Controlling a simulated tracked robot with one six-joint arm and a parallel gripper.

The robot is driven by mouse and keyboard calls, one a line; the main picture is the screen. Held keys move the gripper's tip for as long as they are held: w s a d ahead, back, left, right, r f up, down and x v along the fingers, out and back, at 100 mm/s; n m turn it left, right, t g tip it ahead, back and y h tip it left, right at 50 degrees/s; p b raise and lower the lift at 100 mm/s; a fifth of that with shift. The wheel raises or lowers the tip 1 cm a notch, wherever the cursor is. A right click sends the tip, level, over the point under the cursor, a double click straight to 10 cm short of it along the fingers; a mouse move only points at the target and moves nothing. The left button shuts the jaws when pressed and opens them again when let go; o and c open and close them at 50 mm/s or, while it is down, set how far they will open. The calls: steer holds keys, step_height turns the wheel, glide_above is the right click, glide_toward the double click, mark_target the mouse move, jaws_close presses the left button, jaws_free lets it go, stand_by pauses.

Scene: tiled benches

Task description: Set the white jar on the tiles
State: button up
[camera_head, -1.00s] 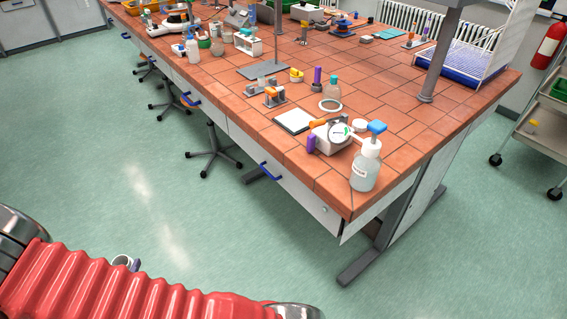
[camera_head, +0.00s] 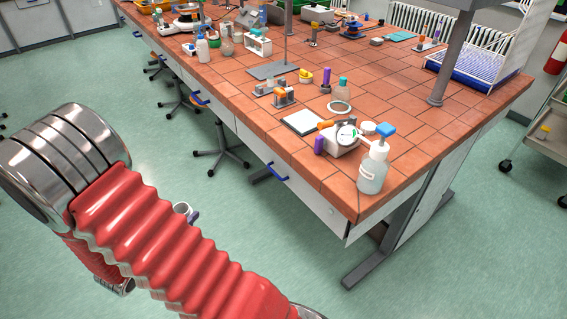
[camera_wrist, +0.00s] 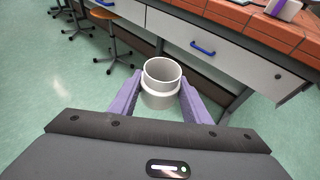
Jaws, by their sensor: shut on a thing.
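The white jar (camera_wrist: 160,97) is an open-topped round cup with a raised band, upright between the two purple fingers of my gripper (camera_wrist: 161,102) in the wrist view. My gripper is shut on it and holds it over the floor, in front of the bench drawers. The tiles (camera_head: 300,155) are the orange-brown bench top, above and to the right of the jar in the picture. The inside of the jar looks empty.
Near the bench's front corner stand a wash bottle (camera_head: 373,168) with a blue cap, a white device with a dial (camera_head: 345,137) and a pale square plate (camera_head: 303,122). A stool (camera_wrist: 119,45) stands under the bench. Bare tiles lie along the front edge.

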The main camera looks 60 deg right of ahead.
steer(key=s+d+r+m+g, duration=0.3)
steer(key=s+d, duration=0.4)
steer(key=s, duration=0.1)
steer(key=s+d+r+m+g+y, duration=0.1)
steer(key=s+d+r+m+g, duration=0.2)
steer(key=s+d, duration=0.4)
steer(key=s+d+r+m+g, duration=0.3)
steer(key=s+d, duration=0.4)
steer(key=s, duration=0.4)
steer(key=shift+s+d+g+y, duration=0.2)
steer(key=shift+g+y, duration=0.2)
steer(key=shift+g, duration=0.4)
glide_toward(346, 170)
steer(key=s+d, duration=0.2)
steer(key=d, duration=0.1)
steer(key=s+d, duration=0.1)
steer(key=shift+d+f, duration=0.1)
steer(key=shift+d, duration=0.1)
steer(key=s+d, duration=0.2)
steer(key=d, duration=0.1)
steer(key=shift+d, duration=0.15)
steer(key=shift+d+f, duration=0.1)
steer(key=shift+f, duration=0.2)
